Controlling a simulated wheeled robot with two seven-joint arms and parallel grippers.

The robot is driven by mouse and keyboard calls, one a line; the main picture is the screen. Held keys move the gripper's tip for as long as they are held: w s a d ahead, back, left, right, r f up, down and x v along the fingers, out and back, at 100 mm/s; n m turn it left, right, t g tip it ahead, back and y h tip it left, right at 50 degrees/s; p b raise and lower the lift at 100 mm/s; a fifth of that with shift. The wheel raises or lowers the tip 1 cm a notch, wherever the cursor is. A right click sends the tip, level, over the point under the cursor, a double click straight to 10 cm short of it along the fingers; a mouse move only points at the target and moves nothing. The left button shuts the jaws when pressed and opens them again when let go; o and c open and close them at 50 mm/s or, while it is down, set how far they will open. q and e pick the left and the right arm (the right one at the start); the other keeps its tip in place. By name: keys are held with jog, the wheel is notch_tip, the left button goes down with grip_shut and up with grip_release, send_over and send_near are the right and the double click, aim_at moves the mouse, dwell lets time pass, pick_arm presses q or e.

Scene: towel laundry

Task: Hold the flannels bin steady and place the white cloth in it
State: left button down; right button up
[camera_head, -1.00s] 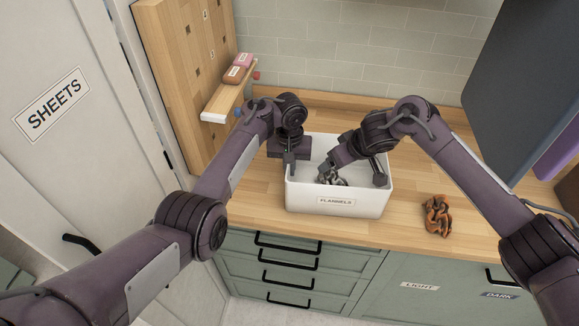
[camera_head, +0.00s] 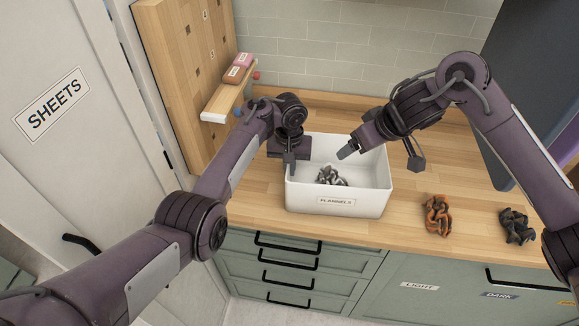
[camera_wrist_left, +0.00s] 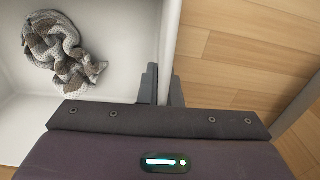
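The white flannels bin (camera_head: 336,203) stands on the wooden counter, its label facing front. The white cloth (camera_head: 331,176), a crumpled white-and-grey bundle, lies on the bin's floor; it also shows in the left wrist view (camera_wrist_left: 62,46). My left gripper (camera_head: 290,164) is at the bin's left wall. In the left wrist view its fingers (camera_wrist_left: 164,84) are closed on either side of the wall's rim. My right gripper (camera_head: 382,158) is open and empty above the right part of the bin, with its fingers wide apart.
An orange-brown cloth (camera_head: 437,215) and a dark grey cloth (camera_head: 517,226) lie on the counter (camera_head: 468,190) right of the bin. A small shelf (camera_head: 222,104) with folded bundles is at the left. A dark panel (camera_head: 530,90) stands at the right.

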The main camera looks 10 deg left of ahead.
pick_arm(q)
jog(key=c, duration=1.5)
grip_release()
jog(key=shift+c, duration=0.2)
jog(key=shift+r, duration=0.15)
